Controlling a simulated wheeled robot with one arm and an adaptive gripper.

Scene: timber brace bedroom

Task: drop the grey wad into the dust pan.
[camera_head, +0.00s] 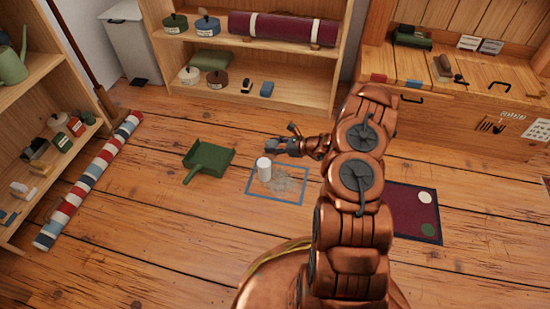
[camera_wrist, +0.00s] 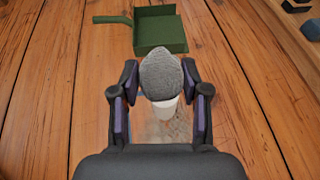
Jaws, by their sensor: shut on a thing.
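The green dust pan (camera_head: 209,159) lies on the wood floor left of my gripper, its handle toward the lower left. It also shows in the wrist view (camera_wrist: 160,32), beyond my fingertips and apart from them. My gripper (camera_head: 272,146) is above the floor, near the blue-outlined square. In the wrist view, my gripper (camera_wrist: 160,80) is shut on the grey wad (camera_wrist: 161,73), a rounded, fuzzy lump between the fingers. In the head view the wad is hard to tell from the dark fingers.
A white cylinder (camera_head: 264,168) stands in the blue-outlined square (camera_head: 290,195) with a greyish patch, just below my gripper. A striped roll (camera_head: 88,182) lies at left. A dark red mat (camera_head: 408,213) lies at right. Floor between the pan and the shelf (camera_head: 240,98) is clear.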

